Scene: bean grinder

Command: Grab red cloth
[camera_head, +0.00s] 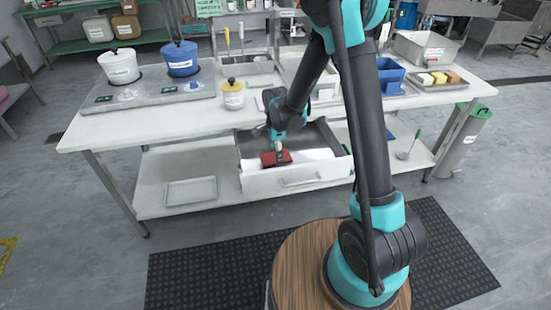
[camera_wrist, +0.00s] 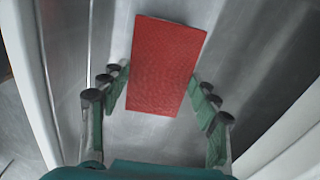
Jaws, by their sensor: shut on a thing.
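The red cloth (camera_head: 284,156) is a flat, folded rectangle inside the open drawer (camera_head: 300,178) under the table. In the wrist view the red cloth (camera_wrist: 166,60) lies between the fingers and extends beyond their tips. My gripper (camera_head: 277,151) points down into the drawer, right at the cloth. In the wrist view my gripper (camera_wrist: 157,85) has its fingers against the cloth's two long sides, shut on it. Whether the cloth is lifted off the drawer bottom cannot be told.
The white table (camera_head: 130,128) carries a white pot (camera_head: 120,68), a blue pot (camera_head: 181,60), a small yellow-lidded jar (camera_head: 233,97) and a tray of sponges (camera_head: 437,80). The drawer's walls surround my gripper. A shallow tray (camera_head: 190,191) lies on the lower shelf.

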